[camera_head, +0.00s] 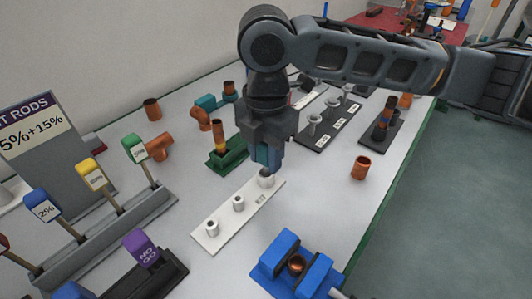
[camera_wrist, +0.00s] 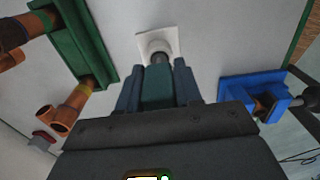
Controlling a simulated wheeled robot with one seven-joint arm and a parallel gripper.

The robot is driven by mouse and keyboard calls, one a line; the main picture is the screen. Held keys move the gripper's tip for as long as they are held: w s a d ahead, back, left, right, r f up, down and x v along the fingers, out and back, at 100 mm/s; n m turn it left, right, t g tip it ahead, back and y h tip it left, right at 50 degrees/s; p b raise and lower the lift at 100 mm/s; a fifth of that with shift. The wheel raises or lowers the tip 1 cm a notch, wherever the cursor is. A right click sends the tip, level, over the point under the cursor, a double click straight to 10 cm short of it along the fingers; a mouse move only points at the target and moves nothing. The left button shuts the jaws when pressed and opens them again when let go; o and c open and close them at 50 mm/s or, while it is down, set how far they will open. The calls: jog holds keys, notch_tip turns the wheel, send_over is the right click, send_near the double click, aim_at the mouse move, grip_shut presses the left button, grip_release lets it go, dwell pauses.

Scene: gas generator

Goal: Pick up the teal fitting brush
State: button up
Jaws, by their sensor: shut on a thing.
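The teal fitting brush (camera_head: 262,154) is between the fingers of my gripper (camera_head: 268,160), which points down over the white rack. My gripper is shut on the brush's teal handle, and the fingers hide part of it. In the wrist view the teal handle (camera_wrist: 157,88) sits between the two blue-grey fingers of my gripper (camera_wrist: 157,80). A dark stem leads from it toward a white round socket (camera_wrist: 159,47). The brush's lower end is hidden in or behind that socket; I cannot tell how deep it sits.
The white rack (camera_head: 222,232) has more short posts to the left. A blue vise (camera_head: 292,265) stands in front, a green holder with a copper pipe (camera_head: 228,155) behind. A copper coupling (camera_head: 361,168) is at right. Handled gauges (camera_head: 135,149) stand in a grey rack at left.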

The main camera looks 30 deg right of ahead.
jog(key=shift+c, duration=0.7)
